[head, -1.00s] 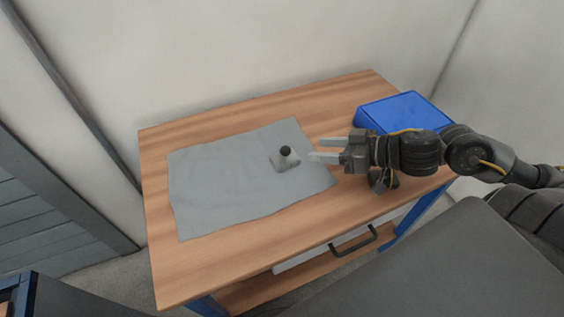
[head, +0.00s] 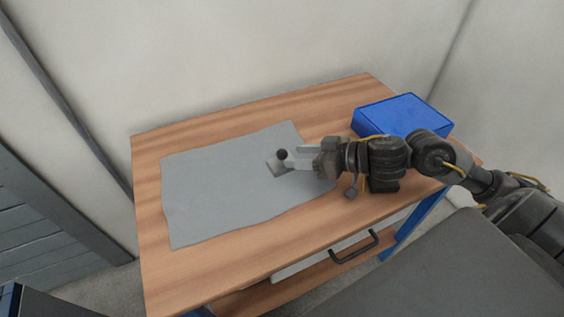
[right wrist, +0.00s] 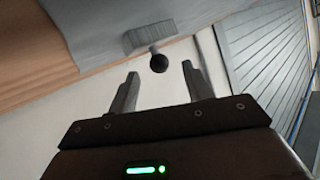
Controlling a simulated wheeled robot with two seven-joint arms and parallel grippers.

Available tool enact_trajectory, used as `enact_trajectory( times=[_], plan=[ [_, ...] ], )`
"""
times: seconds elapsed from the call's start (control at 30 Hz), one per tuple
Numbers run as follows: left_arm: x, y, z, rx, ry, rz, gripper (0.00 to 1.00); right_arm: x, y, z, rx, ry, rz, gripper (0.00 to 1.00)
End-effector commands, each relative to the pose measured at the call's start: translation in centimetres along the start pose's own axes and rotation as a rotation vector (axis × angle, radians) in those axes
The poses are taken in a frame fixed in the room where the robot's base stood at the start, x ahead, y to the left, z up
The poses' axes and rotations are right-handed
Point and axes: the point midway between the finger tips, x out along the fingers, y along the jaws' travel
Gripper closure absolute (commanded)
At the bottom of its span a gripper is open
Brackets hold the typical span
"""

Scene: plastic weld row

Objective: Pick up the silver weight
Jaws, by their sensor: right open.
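The silver weight (head: 275,168) is a small pale grey block with a black ball knob (head: 282,154) on top. It sits on the grey cloth, near the cloth's right side. My right gripper (head: 288,158) is open and reaches in from the right, its fingers at the knob in the head view. In the right wrist view the weight (right wrist: 150,37) and its dark knob (right wrist: 159,63) appear ahead of the two spread fingertips (right wrist: 164,80), with the knob lined up with the gap. Part of the weight is hidden behind the fingers in the head view. My left gripper is out of view.
The grey cloth (head: 215,190) lies on a wooden table (head: 225,262). A blue box (head: 400,114) stands at the table's back right, behind my right arm. A drawer with a dark handle (head: 354,247) is below the table's front edge. Walls stand behind.

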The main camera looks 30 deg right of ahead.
Motion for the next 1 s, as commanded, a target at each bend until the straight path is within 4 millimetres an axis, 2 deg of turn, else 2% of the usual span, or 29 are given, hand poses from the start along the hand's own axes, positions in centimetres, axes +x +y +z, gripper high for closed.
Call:
enact_trajectory(
  times=[0.27, 0.6, 0.7, 0.93, 1.0],
  plan=[
    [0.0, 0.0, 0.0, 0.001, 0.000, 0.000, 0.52, 0.6, 0.0, 0.0, -0.001, -0.001, 0.000, 0.50],
    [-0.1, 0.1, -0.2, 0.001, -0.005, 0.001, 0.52, 4.8, 0.2, -0.4, 0.001, 0.002, -0.002, 0.50],
    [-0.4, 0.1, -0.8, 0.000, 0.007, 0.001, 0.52, 5.5, 0.2, -0.4, 0.000, 0.001, 0.000, 0.50],
    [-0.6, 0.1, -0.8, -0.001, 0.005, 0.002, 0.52, 5.6, 0.2, -0.4, -0.001, -0.002, 0.000, 0.50],
    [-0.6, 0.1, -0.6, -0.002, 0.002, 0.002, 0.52, 5.6, 0.2, -0.4, -0.001, -0.001, 0.000, 0.58]
  ],
)
